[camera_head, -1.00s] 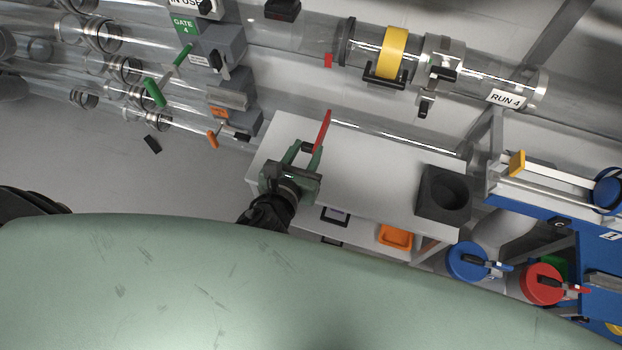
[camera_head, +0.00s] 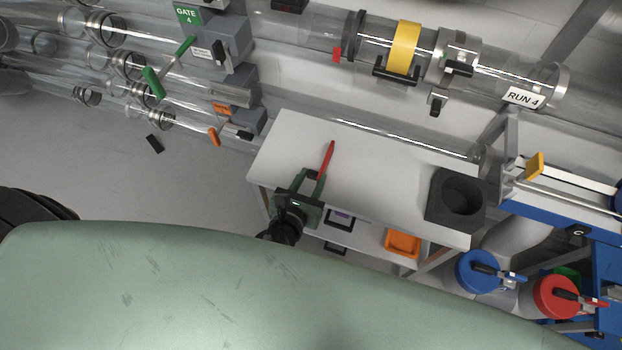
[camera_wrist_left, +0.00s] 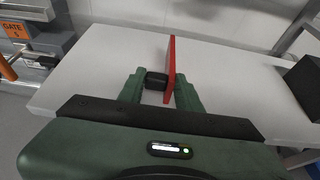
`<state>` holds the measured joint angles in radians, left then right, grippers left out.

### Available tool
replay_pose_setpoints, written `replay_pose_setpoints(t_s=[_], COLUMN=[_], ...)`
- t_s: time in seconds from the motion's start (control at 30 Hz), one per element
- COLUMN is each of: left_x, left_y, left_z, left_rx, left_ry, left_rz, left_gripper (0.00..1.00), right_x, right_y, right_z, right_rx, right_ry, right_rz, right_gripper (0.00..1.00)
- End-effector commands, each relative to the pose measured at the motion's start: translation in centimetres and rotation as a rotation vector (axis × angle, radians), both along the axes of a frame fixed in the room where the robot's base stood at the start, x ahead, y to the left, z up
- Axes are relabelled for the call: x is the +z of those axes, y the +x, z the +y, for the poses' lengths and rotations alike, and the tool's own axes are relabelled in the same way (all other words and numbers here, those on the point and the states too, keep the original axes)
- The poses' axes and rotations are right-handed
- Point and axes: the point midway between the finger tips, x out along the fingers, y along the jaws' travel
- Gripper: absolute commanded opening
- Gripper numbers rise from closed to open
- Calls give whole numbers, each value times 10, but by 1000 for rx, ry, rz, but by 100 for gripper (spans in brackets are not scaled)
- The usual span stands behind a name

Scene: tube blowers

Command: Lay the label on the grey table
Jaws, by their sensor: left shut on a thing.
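The label is a thin red plate (camera_head: 327,157), seen nearly edge-on and standing upright in the fingers of my left gripper (camera_head: 313,183). In the left wrist view the red label (camera_wrist_left: 171,72) stands between the green fingertips, with a black block (camera_wrist_left: 156,81) against its left side. My left gripper (camera_wrist_left: 163,95) is shut on it. The grey table (camera_head: 385,178) lies under and beyond the gripper, its top mostly bare. I cannot tell whether the label's lower edge touches the top. My right gripper is not in view.
A dark block with a round hole (camera_head: 457,197) stands at the table's right end. Clear tubes run behind the table, with a yellow band (camera_head: 404,47) and a RUN 4 sign (camera_head: 523,97). An orange tray (camera_head: 403,243) sits on the shelf below.

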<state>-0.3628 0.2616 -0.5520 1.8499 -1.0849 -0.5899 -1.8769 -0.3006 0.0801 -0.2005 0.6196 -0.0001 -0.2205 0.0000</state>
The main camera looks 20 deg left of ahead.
Motion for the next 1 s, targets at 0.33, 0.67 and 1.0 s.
replay_pose_setpoints(t_s=[0.33,0.67,1.0], left_x=[-2,2,25], left_y=[0,-3,-63], left_z=[0,0,2], left_rx=[0,0,0], left_ry=[1,1,1], left_rz=[0,2,3], left_gripper=[56,56,56], right_x=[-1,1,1], right_y=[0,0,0], right_z=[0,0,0], right_rx=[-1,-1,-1], right_ry=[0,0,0], right_rz=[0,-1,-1], right_gripper=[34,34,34])
